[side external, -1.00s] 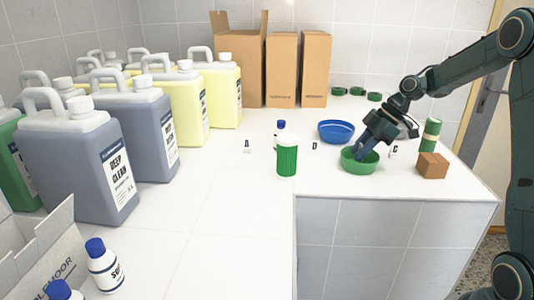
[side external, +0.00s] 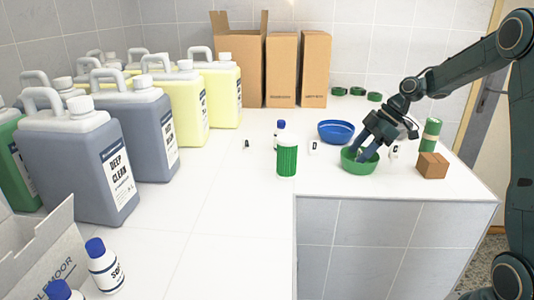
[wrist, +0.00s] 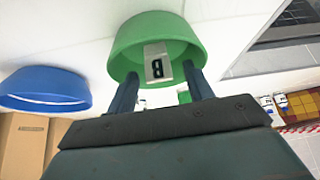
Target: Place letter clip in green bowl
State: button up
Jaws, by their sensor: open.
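The green bowl (side external: 361,166) stands on the white counter near its front edge, and it also shows in the wrist view (wrist: 125,45). My gripper (side external: 366,155) points down into this bowl with its fingers apart. In the wrist view a white letter clip marked B (wrist: 157,62) is inside the bowl, between the open fingers. Whether a finger touches it I cannot tell. In the side view the clip is hidden by the bowl and fingers. Other small letter clips stand on the counter: one left (side external: 247,145), one left of the bowl (side external: 314,147), one right (side external: 394,152).
A blue bowl (side external: 336,131) stands just behind the green one. A brown block (side external: 432,166) and a green cylinder (side external: 432,133) are close on the right. A green canister (side external: 287,158) stands to the left. Large jugs (side external: 110,160) fill the far left; the counter between is mostly clear.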

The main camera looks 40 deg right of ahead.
jog(key=shift+r, duration=3.55)
jog(key=s+a+r+m+h, duration=0.1)
jog(key=s+a+r+m, duration=0.2)
jog(key=a, duration=0.4)
jog(key=s+a+r+m+h, duration=0.2)
jog(key=s+a, duration=0.4)
jog(key=a, duration=0.1)
jog(key=s+a+f+m+h, duration=0.1)
jog(key=s+m, duration=0.1)
jog(key=s, duration=0.5)
jog(key=s+a+f+m+t+h, duration=0.1)
jog(key=s+a+f+m, duration=0.1)
jog(key=s, duration=0.6)
jog(key=shift+a+m, duration=0.15)
jog(key=shift+m, duration=0.35)
